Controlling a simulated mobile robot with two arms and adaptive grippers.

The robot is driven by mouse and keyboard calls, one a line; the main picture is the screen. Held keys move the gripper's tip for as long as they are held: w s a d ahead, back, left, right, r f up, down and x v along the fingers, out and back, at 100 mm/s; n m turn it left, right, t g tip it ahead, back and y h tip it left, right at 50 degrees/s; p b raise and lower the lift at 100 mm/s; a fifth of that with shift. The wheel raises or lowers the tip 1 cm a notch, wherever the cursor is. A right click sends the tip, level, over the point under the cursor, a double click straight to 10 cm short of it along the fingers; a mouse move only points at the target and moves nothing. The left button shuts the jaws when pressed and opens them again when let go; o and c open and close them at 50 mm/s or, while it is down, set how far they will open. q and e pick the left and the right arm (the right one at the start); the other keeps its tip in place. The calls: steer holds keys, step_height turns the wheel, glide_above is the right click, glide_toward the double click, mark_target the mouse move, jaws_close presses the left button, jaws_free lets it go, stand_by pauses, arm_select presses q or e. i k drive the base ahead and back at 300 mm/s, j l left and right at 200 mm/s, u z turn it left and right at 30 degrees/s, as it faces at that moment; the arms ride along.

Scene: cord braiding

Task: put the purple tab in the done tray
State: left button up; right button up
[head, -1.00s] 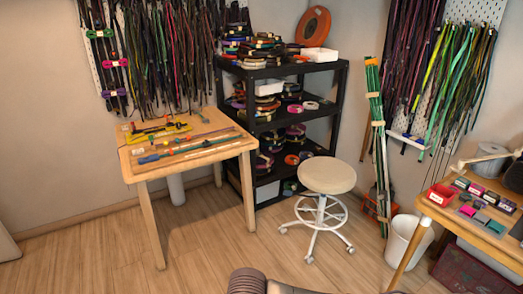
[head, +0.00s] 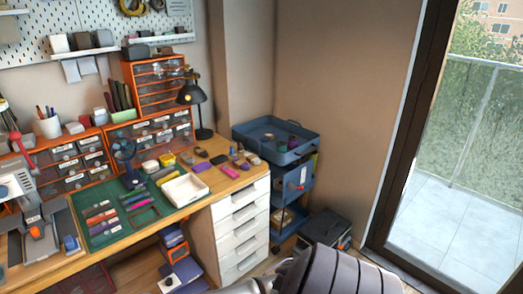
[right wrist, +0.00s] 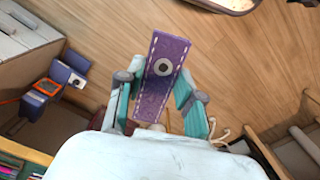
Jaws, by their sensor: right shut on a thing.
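The purple tab (right wrist: 168,48) shows in the right wrist view, a flat strip with pale stitching along its edges and a round metal eyelet. My right gripper (right wrist: 157,97) is shut on it, with a teal finger on each side. The tab sticks out past the fingertips, above the wooden floor. In the head view, a shallow white tray (head: 187,191) stands on the workbench at the green mat's right end. No label shows which tray is the done tray. My left gripper is in neither current view.
The green mat (head: 104,236) carries several coloured strips. Small items lie on the wooden bench (head: 222,184) right of the white tray. A blue cart (head: 290,152) with loose items in its top stands by the wall. A black lamp (head: 193,95) stands at the back.

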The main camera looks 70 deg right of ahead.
mark_target(185, 192)
steer(key=i+l+z, duration=0.25)
steer(key=l+z, duration=0.2)
steer(key=i+l+z, duration=0.4)
steer(key=i+l, duration=0.2)
steer(key=i, duration=0.2)
steer(key=i+l, duration=0.2)
steer(key=i, duration=0.15)
